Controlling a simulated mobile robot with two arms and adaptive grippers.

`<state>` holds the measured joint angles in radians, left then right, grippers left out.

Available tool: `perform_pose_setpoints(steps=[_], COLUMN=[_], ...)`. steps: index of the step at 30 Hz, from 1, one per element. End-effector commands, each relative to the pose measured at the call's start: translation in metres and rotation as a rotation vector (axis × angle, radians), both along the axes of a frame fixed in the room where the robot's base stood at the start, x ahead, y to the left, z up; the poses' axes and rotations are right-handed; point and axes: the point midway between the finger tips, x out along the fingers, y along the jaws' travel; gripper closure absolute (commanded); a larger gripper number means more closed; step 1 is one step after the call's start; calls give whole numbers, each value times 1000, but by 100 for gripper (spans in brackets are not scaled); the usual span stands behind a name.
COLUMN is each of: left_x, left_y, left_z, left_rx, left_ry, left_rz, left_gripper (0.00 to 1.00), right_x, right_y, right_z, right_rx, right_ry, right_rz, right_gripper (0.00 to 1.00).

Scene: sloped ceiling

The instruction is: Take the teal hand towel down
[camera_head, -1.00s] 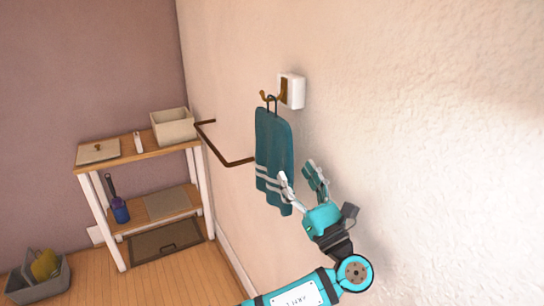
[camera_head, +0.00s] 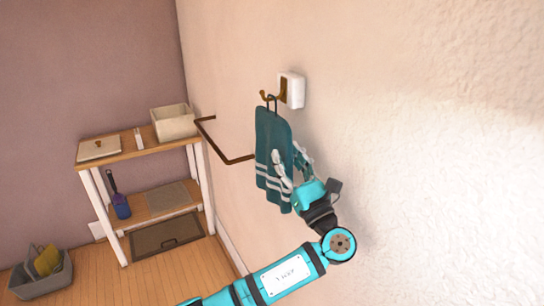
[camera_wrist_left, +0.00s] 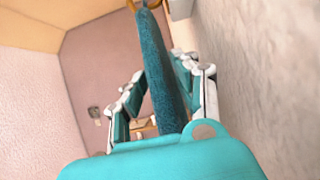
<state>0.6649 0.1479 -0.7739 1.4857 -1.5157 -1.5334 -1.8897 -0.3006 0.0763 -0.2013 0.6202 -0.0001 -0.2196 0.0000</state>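The teal hand towel (camera_head: 270,145) with pale stripes near its lower end hangs by a dark loop from a brass hook (camera_head: 283,91) on a white wall plate (camera_head: 296,90). My left gripper (camera_head: 289,163) is at the towel's lower right edge, its fingers spread open. In the left wrist view the towel (camera_wrist_left: 160,70) runs edge-on between the two fingers of the left gripper (camera_wrist_left: 155,95), with a gap visible on the left side. Contact on the right side cannot be told. My right gripper is not in view.
A dark rail (camera_head: 225,157) sticks out from the wall just left of the towel. A wooden shelf (camera_head: 150,143) with a beige box (camera_head: 173,122) stands in the corner. A grey bin (camera_head: 40,276) sits on the floor. The wall right of the towel is bare.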

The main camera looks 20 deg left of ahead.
Motion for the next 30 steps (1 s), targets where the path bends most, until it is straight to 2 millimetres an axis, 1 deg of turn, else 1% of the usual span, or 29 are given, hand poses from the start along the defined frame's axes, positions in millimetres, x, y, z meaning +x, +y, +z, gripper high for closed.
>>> perform_pose_setpoints(steps=[1,6,14,30], left_x=[0,0,0,0], left_y=[0,0,0,0], left_z=[0,0,4,29], left_rx=[0,0,0,-1], left_ry=[0,0,-1,-2], left_rz=[0,0,0,0], left_gripper=[78,100,100,100], right_x=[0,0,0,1], right_y=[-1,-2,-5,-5], right_z=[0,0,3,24], right_rx=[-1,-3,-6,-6], right_ry=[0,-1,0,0], right_rz=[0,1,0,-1], right_gripper=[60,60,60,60])
